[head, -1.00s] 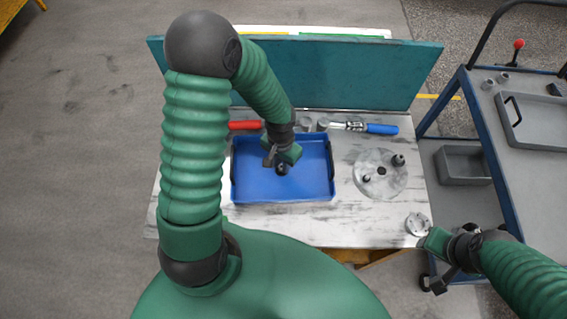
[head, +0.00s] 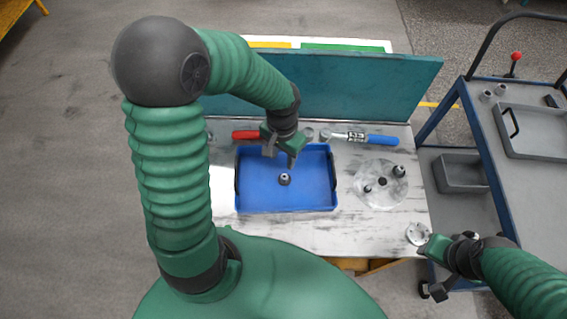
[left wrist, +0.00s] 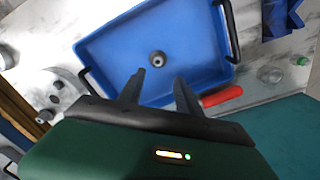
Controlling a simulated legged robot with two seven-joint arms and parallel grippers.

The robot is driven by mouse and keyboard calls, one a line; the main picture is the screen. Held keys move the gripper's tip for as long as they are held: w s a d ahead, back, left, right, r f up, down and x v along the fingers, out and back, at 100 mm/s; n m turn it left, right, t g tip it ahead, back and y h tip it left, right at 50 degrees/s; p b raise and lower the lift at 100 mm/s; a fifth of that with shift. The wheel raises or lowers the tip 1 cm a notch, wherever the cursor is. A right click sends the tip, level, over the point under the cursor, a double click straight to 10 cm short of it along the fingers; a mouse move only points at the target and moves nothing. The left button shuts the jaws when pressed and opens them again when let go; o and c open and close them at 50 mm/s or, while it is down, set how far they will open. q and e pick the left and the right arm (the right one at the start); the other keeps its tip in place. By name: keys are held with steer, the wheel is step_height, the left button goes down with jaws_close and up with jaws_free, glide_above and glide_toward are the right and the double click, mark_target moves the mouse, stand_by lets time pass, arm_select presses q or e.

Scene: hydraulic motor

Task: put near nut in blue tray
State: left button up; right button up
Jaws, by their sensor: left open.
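A small dark grey nut (head: 285,179) sits in the middle of the blue tray (head: 242,200). In the left wrist view the same nut (left wrist: 157,59) shows in the blue tray (left wrist: 110,55), just beyond my fingertips. My left gripper (head: 280,157) is open and empty above the far part of the tray, apart from the nut. Its two spread fingers (left wrist: 160,76) show in the left wrist view. My right gripper (head: 431,268) hangs at the table's front right corner; whether its fingers are open is unclear.
A round metal plate (head: 381,195) with small dark parts lies right of the tray. A small flange (head: 418,233) lies near my right gripper. Red-handled (head: 246,135) and blue-handled (head: 382,140) tools lie behind the tray. A teal panel (head: 350,85) bounds the back; a cart (head: 540,180) stands right.

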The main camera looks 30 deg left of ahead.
arm_select(q)
steer(key=s+d+r+t, duration=0.2)
steer(key=s+d+r, duration=0.2)
steer(key=d, duration=0.1)
steer(key=shift+d+t, duration=0.3)
steer(key=shift+d, duration=0.1)
stand_by(0.4)
steer(key=shift+a, duration=0.3)
